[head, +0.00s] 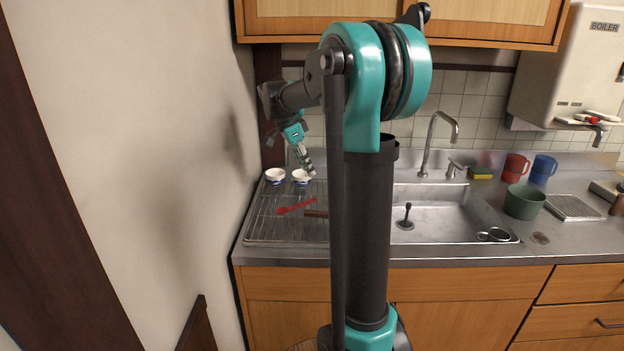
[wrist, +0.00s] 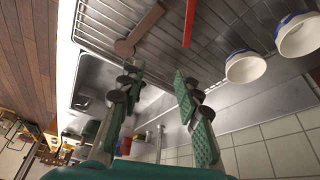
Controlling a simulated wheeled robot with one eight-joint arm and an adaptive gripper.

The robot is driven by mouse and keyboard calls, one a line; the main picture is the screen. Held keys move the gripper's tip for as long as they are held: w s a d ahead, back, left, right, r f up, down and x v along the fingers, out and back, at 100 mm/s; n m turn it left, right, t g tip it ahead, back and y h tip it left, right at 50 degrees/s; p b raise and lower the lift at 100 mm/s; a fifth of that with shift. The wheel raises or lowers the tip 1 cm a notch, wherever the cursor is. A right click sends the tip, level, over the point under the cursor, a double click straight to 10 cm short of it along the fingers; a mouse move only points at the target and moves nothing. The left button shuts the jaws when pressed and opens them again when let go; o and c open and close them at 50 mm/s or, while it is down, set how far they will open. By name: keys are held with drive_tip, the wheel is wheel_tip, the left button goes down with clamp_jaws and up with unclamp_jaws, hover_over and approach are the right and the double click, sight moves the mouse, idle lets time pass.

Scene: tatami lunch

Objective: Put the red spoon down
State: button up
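The red spoon (head: 297,206) lies on the wire drying rack (head: 262,232) left of the sink. In the wrist view only part of the red spoon (wrist: 188,22) shows, at the top edge, beyond my fingertips. My gripper (head: 308,170) is above the back of the rack, behind the spoon and apart from it. In the wrist view my gripper's fingers (wrist: 157,78) stand apart with nothing between them.
Two white-and-blue cups (head: 275,175) (head: 301,177) stand at the rack's back, close to my gripper. A brown utensil (head: 316,214) lies beside the spoon; it also shows in the wrist view (wrist: 139,30). The sink (head: 440,215) is to the right, the wall to the left.

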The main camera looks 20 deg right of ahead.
drive_tip(key=shift+v, duration=1.1)
